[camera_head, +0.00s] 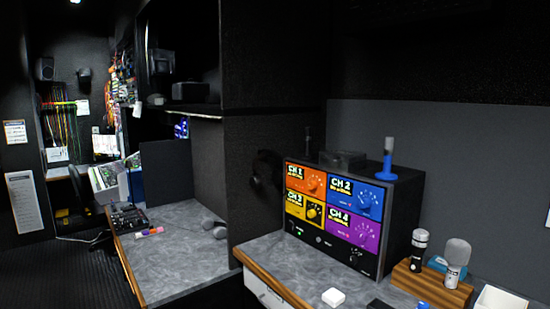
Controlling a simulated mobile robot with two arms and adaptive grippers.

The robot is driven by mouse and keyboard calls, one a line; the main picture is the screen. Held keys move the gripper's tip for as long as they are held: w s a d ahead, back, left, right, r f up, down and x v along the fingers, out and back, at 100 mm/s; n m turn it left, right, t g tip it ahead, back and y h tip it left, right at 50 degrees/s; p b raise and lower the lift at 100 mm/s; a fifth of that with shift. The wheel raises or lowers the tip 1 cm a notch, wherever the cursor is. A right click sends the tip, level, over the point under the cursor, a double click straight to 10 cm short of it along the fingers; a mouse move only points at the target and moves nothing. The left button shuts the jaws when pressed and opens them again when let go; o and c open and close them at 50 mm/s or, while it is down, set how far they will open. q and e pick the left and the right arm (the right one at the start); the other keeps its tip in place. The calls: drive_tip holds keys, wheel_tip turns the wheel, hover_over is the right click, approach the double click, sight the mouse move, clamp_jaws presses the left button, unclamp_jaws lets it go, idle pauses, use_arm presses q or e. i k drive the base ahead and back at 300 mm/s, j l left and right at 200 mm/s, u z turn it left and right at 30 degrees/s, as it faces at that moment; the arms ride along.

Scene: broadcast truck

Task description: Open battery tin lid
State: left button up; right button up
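I cannot make out a battery tin for certain in the head view. A small white box-like object (333,297) with rounded corners lies near the front of the right counter. A blue object (436,263) shows partly behind the microphones, and a small blue piece (423,304) is at the bottom edge; I cannot tell whether any of these is the tin or has a lid. Neither of my grippers is in view.
A rack unit (332,213) with four coloured channel panels stands on the grey counter (275,258). A wooden holder (430,288) carries two microphones. A white open tray (500,299) is cut off at bottom right. A drawer front (270,291) lies below the counter edge.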

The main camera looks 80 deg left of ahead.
sight(346, 156)
drive_tip(key=u, duration=2.15)
drive_tip(key=i+u, duration=0.2)
drive_tip(key=k+l, duration=0.05)
drive_tip(key=k, duration=0.05)
